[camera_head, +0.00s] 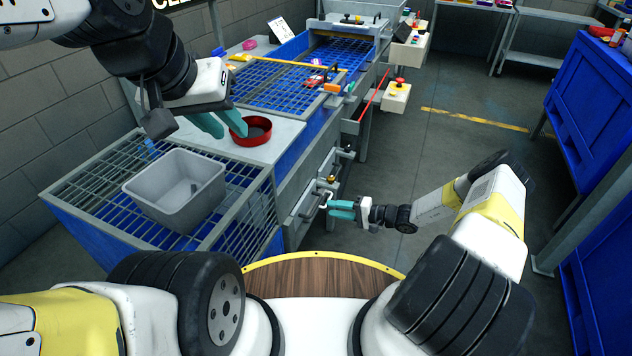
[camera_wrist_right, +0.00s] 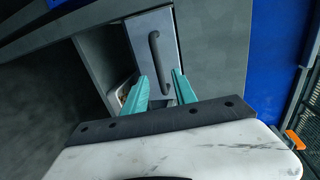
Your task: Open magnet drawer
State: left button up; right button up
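The drawer (camera_wrist_right: 140,36) has a grey front with a dark upright bar handle (camera_wrist_right: 158,62) in the right wrist view. A gap at its left side shows part of the inside, so it stands partly open. My right gripper (camera_wrist_right: 160,82) is open, with one teal finger on each side of the handle's lower end and space visible between. In the head view my right gripper (camera_head: 332,208) is at the drawer fronts on the bench side. My left gripper (camera_head: 224,122) is open beside the red round dish (camera_head: 252,132); contact with its rim cannot be told.
A grey bin (camera_head: 174,208) stands on the blue-framed grate (camera_head: 88,190). Further handles (camera_head: 346,152) stick out along the bench side. A control box with a red button (camera_head: 397,94) juts out beyond. Open floor (camera_head: 410,150) lies right of the bench, with blue cabinets (camera_head: 600,100) at the far right.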

aim_at(315, 206)
jog(key=shift+x, duration=3.95)
jog(key=shift+f, duration=0.1)
grip_shut()
